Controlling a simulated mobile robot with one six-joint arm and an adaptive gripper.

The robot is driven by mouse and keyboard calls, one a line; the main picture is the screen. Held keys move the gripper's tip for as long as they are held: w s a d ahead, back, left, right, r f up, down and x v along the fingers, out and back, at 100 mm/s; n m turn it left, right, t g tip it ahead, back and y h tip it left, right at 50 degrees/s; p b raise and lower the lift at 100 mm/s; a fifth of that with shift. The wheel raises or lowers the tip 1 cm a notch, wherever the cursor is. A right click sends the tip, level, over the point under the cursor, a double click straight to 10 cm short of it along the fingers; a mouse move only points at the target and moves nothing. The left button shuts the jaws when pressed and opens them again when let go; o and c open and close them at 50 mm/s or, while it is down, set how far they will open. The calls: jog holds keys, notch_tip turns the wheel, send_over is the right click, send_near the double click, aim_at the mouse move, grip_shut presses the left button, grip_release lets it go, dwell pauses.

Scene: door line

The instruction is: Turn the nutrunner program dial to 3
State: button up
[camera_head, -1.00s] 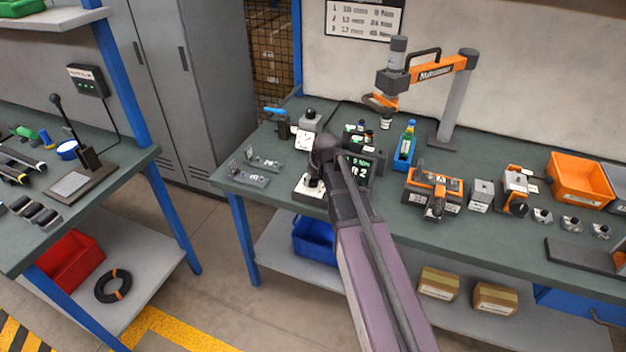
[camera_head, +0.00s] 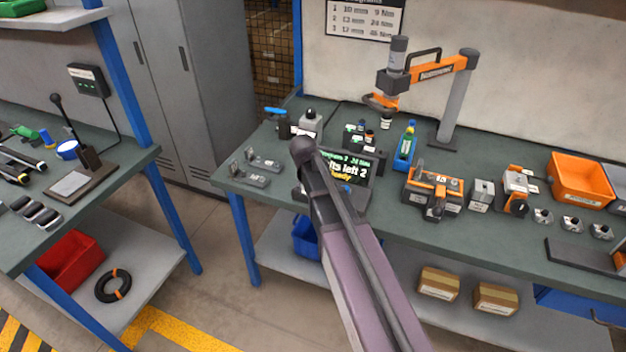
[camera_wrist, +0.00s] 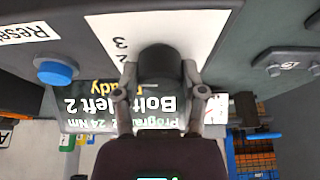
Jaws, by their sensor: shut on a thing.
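The black program dial (camera_wrist: 160,62) sits on a white plate (camera_wrist: 207,22) in the wrist view, with an upside-down 3 and part of another mark showing. My gripper (camera_wrist: 159,72) has one finger on each side of the dial and is shut on it. The nutrunner screen (camera_wrist: 145,108) beyond reads Program 2, 24 Nm, bolts left 2, Ready. In the head view the screen (camera_head: 350,168) shows beside my arm, which hides the dial and fingertips. The dial's pointer is not visible.
A blue button (camera_wrist: 55,69) and a Reset label (camera_wrist: 28,27) are beside the dial. Close by on the bench stand a blue bottle holder (camera_head: 404,150) and an orange tool fixture (camera_head: 434,190). A wall chart (camera_head: 365,18) lists the programs.

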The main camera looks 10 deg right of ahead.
jog(key=shift+s+m+g+h, duration=0.1)
jog(key=shift+m+g+h, duration=0.2)
jog(key=shift+m, duration=0.8)
jog(key=shift+m+g+h, duration=0.2)
jog(key=shift+m+g, duration=0.2)
jog(key=shift+m, duration=0.7)
jog(key=o, duration=1.2)
jog(key=shift+c, duration=0.2)
